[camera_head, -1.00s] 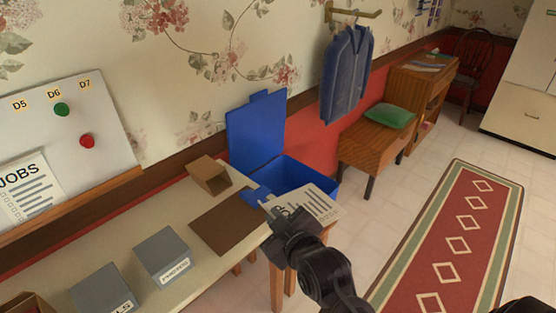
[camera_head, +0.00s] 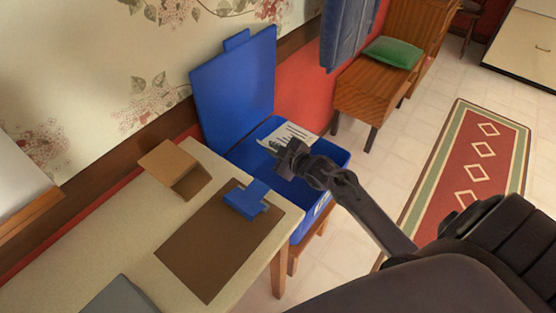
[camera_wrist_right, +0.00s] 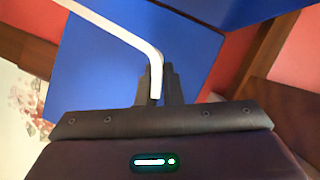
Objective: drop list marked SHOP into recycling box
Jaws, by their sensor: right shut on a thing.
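My right gripper (camera_head: 274,149) is shut on the white list (camera_head: 293,134), which has dark printed lines. The gripper holds it by its near edge, over the opening of the blue recycling box (camera_head: 337,158). In the right wrist view the list (camera_wrist_right: 122,36) appears nearly edge-on as a bent white strip between the fingers (camera_wrist_right: 158,92). I cannot read its heading. The box's blue lid (camera_head: 237,85) stands open against the wall. The gripper and list hide part of the box's inside. My left gripper is not in view.
The pale table (camera_head: 118,225) has a brown mat (camera_head: 205,262), an open cardboard box (camera_head: 170,172) and a grey box (camera_head: 118,298). A blue tab-shaped piece (camera_head: 243,201) lies over the mat. A wooden bench (camera_head: 362,92) with a green cushion stands beyond.

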